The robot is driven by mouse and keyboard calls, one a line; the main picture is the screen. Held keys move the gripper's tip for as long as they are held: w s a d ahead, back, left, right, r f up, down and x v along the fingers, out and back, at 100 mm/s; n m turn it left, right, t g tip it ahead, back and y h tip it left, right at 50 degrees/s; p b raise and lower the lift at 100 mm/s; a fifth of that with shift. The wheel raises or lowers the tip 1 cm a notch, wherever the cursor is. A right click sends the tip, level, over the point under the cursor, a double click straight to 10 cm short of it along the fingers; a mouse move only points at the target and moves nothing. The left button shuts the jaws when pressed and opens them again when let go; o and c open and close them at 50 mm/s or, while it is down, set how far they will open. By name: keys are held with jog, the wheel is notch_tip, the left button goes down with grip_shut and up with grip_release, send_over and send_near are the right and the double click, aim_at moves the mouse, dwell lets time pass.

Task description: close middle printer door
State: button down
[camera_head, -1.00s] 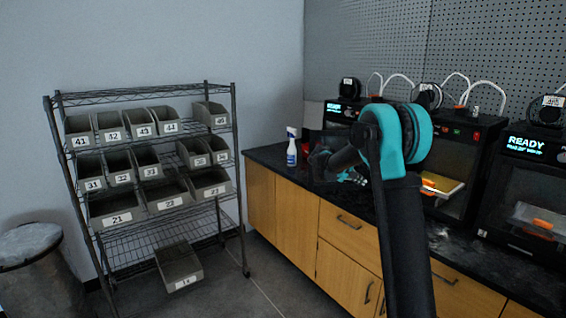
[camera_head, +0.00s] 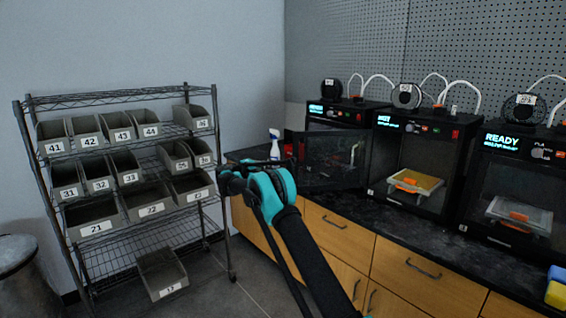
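The middle printer (camera_head: 449,150) is a black box on the counter with an orange-and-yellow build plate (camera_head: 415,184) inside. Its front is open. A dark see-through door (camera_head: 325,160) stands swung out to the left, in front of the left printer (camera_head: 345,114). My gripper (camera_head: 230,178) is dark, at the end of my arm with the teal joint, left of the door's free edge. Its fingers are small and dark, so I cannot tell whether they are open or whether anything touches the door.
The right printer (camera_head: 508,190) reads READY and its front looks covered. A spray bottle (camera_head: 274,144) stands on the dark counter (camera_head: 400,222) behind my arm. A wire shelf with bins (camera_head: 125,100) stands at left. Blue and yellow items (camera_head: 556,287) lie at the right edge.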

jog(key=x, duration=1)
jog(key=shift+s+d, duration=0.3)
jog(key=shift+s, duration=0.7)
jog(key=shift+s+d, duration=0.25)
jog(key=shift+s, duration=0.75)
